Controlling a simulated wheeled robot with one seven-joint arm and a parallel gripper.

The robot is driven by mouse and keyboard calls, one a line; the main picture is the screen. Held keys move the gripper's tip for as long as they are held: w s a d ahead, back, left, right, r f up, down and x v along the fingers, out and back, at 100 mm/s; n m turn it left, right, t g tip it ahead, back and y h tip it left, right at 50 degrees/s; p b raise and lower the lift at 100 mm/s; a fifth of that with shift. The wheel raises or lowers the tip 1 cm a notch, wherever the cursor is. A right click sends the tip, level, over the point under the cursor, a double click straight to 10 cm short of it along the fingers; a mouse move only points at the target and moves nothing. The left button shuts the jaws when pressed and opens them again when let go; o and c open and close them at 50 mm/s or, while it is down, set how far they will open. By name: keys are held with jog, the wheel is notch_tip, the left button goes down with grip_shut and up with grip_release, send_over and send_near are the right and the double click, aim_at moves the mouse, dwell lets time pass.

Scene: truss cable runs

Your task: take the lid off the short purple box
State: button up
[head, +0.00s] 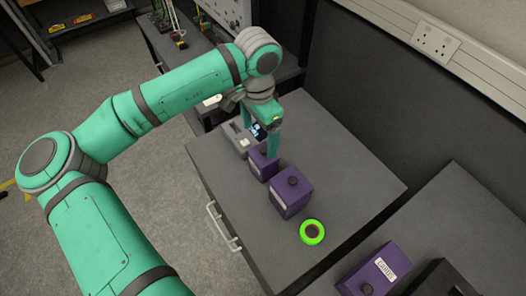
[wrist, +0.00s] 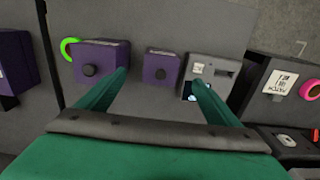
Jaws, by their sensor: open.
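The short purple box (head: 259,169) stands on the grey tabletop, between a larger purple box (head: 290,200) and a grey device (head: 236,137). Its lid, with a dark round knob, sits on top; it shows in the wrist view as the smaller purple box (wrist: 161,64). My gripper (head: 264,143) is open and empty, pointing down above the short box. In the wrist view its fingers (wrist: 160,78) spread to either side of the small box and its knob. One finger hides part of the box in the head view. Whether the fingers touch anything cannot be told.
The larger box with its own knob stands close on one side, the device close on the other. A green ring (head: 312,221) lies on the table. Another labelled purple box (head: 374,272) is on the right-hand surface. The table's right part is clear, with a dark panel behind.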

send_over(259, 157)
notch_tip(259, 157, down, 4)
jog(key=shift+w+f, duration=0.1)
jog(key=shift+w, duration=0.05)
jog(key=shift+f, duration=2.25)
jog(key=c, duration=1.1)
